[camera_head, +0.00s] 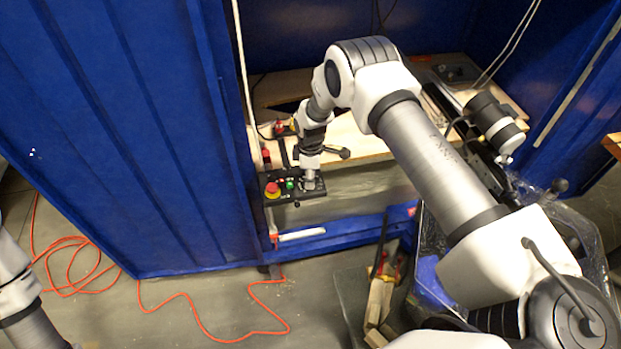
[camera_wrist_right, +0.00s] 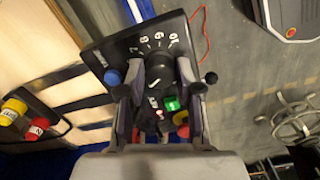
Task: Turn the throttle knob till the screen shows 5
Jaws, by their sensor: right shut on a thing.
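The black control panel (camera_head: 316,190) sits at the edge of the bench, and it also shows tilted in the right wrist view (camera_wrist_right: 110,50). The dark throttle knob (camera_wrist_right: 157,75) has a white pointer mark. My right gripper (camera_head: 310,182) reaches down to the panel. Its two fingers, seen in the right wrist view (camera_wrist_right: 158,78), are shut on the knob, one on each side. The screen's reading cannot be made out. Of my left arm, only links show at the left edge.
Beside the knob are a green button (camera_wrist_right: 172,104), a blue button (camera_wrist_right: 113,77) and a red emergency stop (camera_head: 272,189). Blue walls (camera_head: 130,120) flank the bench (camera_head: 360,140). An orange cable (camera_head: 190,300) lies on the floor.

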